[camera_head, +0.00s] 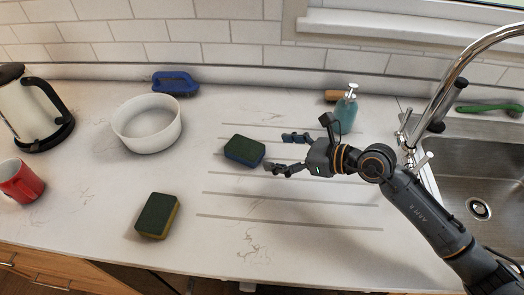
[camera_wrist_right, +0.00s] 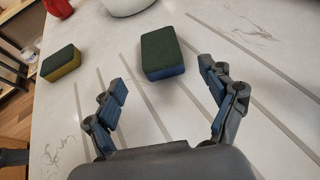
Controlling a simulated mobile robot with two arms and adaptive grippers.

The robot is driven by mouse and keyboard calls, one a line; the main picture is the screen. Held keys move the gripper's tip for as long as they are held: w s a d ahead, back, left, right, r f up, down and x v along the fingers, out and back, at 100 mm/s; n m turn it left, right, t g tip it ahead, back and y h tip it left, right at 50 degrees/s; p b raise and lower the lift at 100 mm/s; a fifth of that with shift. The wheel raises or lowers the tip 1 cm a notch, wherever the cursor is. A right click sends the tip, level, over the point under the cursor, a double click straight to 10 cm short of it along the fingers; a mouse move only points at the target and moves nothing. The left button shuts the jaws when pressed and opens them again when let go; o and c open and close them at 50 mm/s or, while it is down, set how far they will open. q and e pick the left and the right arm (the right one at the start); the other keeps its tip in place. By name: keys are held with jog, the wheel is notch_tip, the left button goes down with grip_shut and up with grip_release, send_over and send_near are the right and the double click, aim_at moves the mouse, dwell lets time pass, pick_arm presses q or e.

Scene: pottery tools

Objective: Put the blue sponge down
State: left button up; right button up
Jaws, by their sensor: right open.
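The blue sponge (camera_head: 244,151) has a dark green top and blue sides and lies flat on the counter's drainage grooves in the head view. It also shows in the right wrist view (camera_wrist_right: 162,54), just beyond the fingertips. My right gripper (camera_head: 279,153) is open and empty, to the right of the sponge, with its fingers pointing at it. In the right wrist view the fingers (camera_wrist_right: 163,85) are spread apart with bare counter between them. My left gripper is not in view.
A yellow sponge with a green top (camera_head: 157,215) lies front left. A white bowl (camera_head: 147,122), blue brush (camera_head: 175,82), red mug (camera_head: 20,181) and kettle (camera_head: 33,108) stand left. A soap bottle (camera_head: 346,108) stands behind my right gripper; the sink (camera_head: 481,165) is right.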

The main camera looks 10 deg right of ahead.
jog(key=shift+v, duration=1.5)
